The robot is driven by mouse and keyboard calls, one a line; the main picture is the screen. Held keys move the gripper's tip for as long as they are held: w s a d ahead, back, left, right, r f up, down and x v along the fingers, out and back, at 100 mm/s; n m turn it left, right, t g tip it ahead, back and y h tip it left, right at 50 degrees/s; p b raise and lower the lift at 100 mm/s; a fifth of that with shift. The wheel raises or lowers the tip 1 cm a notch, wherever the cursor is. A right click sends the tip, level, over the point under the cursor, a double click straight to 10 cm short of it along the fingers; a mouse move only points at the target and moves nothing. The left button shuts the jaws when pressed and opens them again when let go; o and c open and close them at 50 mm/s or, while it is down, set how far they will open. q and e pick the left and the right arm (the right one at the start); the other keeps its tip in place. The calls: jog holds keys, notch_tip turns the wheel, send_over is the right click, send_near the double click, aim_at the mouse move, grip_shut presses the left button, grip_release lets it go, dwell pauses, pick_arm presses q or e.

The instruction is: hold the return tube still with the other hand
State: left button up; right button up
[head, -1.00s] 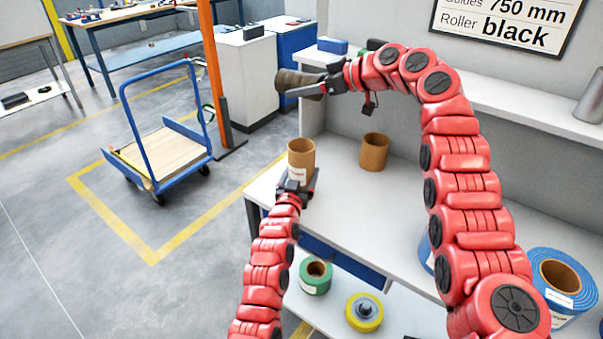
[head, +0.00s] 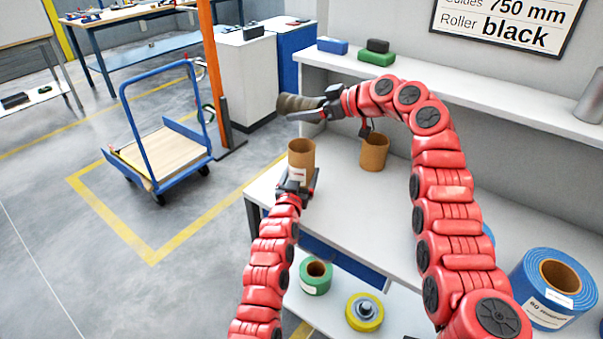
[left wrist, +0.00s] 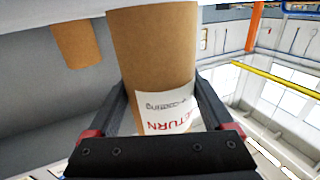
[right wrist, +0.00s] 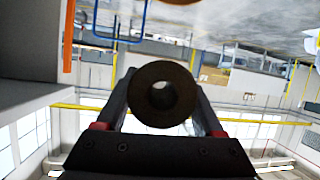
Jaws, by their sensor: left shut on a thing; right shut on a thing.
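The return tube (head: 301,155) is a brown cardboard tube standing upright at the bench's left end. In the left wrist view, the return tube (left wrist: 150,60) carries a white label reading "RETURN". My left gripper (head: 297,183) is shut on it low down, a finger on each side. My right gripper (head: 318,108) is shut on a dark olive-brown roll (head: 297,103), held lying sideways above and behind the return tube. In the right wrist view the roll (right wrist: 146,95) shows end-on with a hole through its middle.
Another cardboard tube (head: 374,153) stands on the grey bench (head: 340,205), right of the return tube. A green roll (head: 316,277), a yellow roll (head: 364,312) and a blue roll (head: 552,290) sit lower in front. A blue cart (head: 160,165) stands on the floor at left.

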notch_tip(320, 180, down, 7)
dwell(0.8)
jog(key=o, duration=1.6)
jog(key=shift+c, duration=0.2)
jog(key=v, duration=1.2)
jog(key=shift+c, duration=0.2)
